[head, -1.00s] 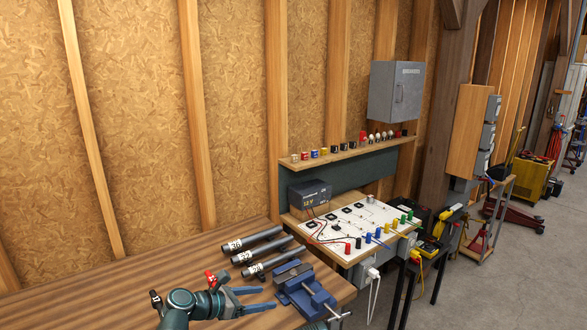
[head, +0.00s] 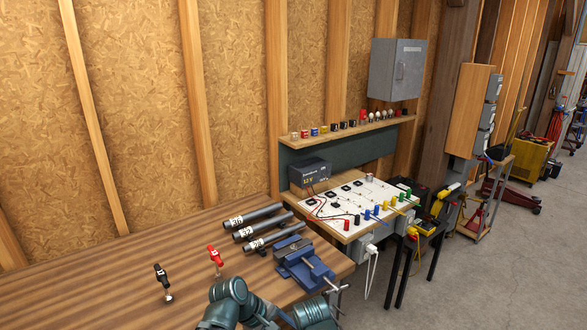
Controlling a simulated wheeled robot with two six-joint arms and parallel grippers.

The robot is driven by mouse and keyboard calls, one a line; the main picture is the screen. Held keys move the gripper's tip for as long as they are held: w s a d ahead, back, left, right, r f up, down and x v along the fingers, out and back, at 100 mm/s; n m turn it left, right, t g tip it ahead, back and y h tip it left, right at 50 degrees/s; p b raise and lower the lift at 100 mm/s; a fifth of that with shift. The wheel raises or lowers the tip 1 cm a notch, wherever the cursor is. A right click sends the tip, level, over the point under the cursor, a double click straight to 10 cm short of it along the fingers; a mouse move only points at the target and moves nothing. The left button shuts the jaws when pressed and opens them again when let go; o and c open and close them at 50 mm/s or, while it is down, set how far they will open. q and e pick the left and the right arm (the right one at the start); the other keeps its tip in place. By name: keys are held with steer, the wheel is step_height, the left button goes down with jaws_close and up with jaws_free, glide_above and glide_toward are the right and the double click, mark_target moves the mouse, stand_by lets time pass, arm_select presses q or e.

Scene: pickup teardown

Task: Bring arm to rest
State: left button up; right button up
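Links of one of my arms (head: 230,303) show at the bottom centre of the head view, low over the bench's front. A ribbed dark teal part (head: 312,313) of mine is beside them at the bottom edge. No fingertips of either gripper show, so I cannot see whether they are open or hold anything.
The wooden bench (head: 70,290) carries a black-handled clamp-like piece (head: 162,276), a red-handled one (head: 215,257), several numbered grey pipes (head: 262,213) and a blue vise (head: 302,265) close to my arm. A wired circuit board (head: 350,205) is at right. The bench's left is clear.

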arm_select(q)
steer(key=s+a+f+m+g+y, duration=0.2)
steer(key=s+m+y, duration=0.5)
steer(key=m, duration=0.6)
steer(key=shift+s+a+f+m+y, duration=0.35)
steer(key=shift+s+a+f, duration=0.25)
steer(key=shift+s+a, duration=0.35)
